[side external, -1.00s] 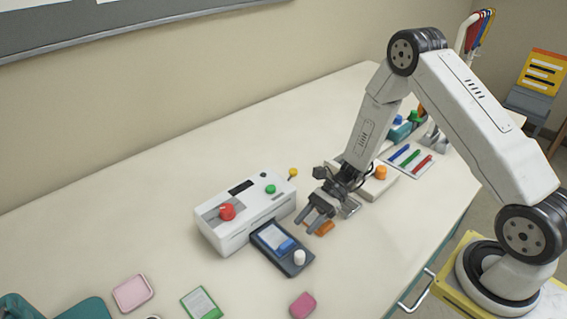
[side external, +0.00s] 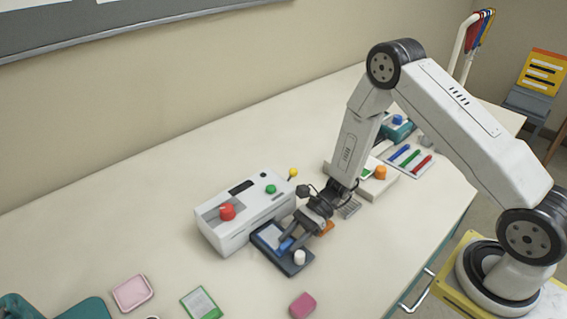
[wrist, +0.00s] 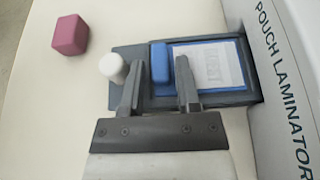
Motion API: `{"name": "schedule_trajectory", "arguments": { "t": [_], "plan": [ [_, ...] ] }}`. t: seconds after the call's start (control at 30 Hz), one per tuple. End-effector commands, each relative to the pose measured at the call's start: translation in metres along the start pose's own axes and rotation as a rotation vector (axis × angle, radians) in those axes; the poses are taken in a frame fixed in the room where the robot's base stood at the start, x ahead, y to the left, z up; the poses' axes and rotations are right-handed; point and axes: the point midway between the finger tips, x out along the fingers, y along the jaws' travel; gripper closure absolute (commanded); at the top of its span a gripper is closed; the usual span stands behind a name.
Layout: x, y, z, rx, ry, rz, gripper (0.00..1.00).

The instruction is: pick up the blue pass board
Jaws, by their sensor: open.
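The blue pass board (wrist: 236,62) lies flat on a dark grey tray (wrist: 125,55) in the wrist view, with a white printed sheet on its face and a raised blue block (wrist: 160,62) at its left end. In the side view the board (side external: 270,235) lies in front of the laminator, partly hidden by my gripper. My gripper (wrist: 160,72) is open, with one finger on each side of the blue block. Both fingers look apart from it, the right one overlapping the board's face in the picture. I cannot tell its exact height above the board.
The white pouch laminator (side external: 240,218) stands close behind the tray. A white knob (wrist: 113,67) rises from the tray beside my left finger. A pink block (wrist: 69,35) lies to the left. An orange piece (side external: 327,228) lies behind my gripper.

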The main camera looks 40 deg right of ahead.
Motion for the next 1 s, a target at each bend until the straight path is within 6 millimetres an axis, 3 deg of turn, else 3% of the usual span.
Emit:
{"name": "schedule_trajectory", "arguments": {
  "t": [0.33,0.37,0.43,0.5,1.0],
  "plan": [
    [-0.0004,-0.0001,0.0000,0.000,0.000,0.000,0.59],
    [-0.0004,-0.0001,0.0000,-0.001,0.000,0.000,0.62],
    [-0.0004,-0.0001,0.0000,-0.001,0.000,0.000,0.84],
    [-0.0005,-0.0001,0.0000,-0.001,0.000,0.000,1.00],
    [-0.0017,-0.0003,0.0030,-0.002,0.000,0.000,1.00]
  ]
}}
